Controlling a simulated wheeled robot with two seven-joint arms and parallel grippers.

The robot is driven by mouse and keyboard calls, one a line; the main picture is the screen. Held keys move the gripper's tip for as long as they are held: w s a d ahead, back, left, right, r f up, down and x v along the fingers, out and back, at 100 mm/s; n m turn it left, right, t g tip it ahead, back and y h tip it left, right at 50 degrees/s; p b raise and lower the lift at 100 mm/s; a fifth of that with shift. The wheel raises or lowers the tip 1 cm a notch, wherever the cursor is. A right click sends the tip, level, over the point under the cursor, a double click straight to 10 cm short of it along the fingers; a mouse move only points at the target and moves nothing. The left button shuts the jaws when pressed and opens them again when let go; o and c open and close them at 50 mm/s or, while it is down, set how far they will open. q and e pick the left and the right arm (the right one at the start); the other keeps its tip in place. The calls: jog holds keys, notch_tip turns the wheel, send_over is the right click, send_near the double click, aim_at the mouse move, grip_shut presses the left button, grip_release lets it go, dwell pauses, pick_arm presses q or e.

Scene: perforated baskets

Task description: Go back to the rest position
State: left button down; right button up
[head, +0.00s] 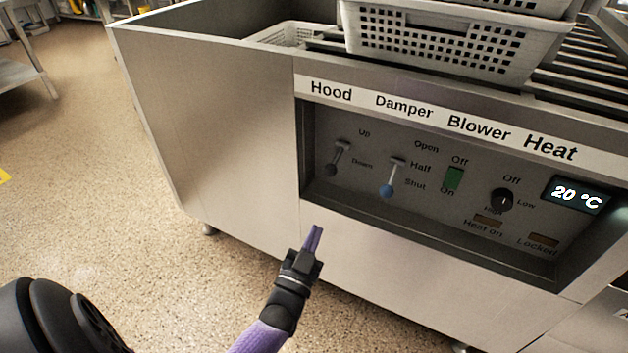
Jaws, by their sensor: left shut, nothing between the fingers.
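My left gripper (315,238) has purple fingers and a black body. It is shut and empty, in front of the steel cabinet, below the control panel and apart from its switches. My left forearm comes up from the bottom edge of the head view. My right gripper is not in view.
The steel cabinet (215,120) has a recessed panel with a Hood lever (338,157), a blue-tipped Damper lever (390,180), a green Blower switch (454,178), a Heat knob (501,200) and a 20 °C display (577,195). Perforated baskets (440,45) stand on top.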

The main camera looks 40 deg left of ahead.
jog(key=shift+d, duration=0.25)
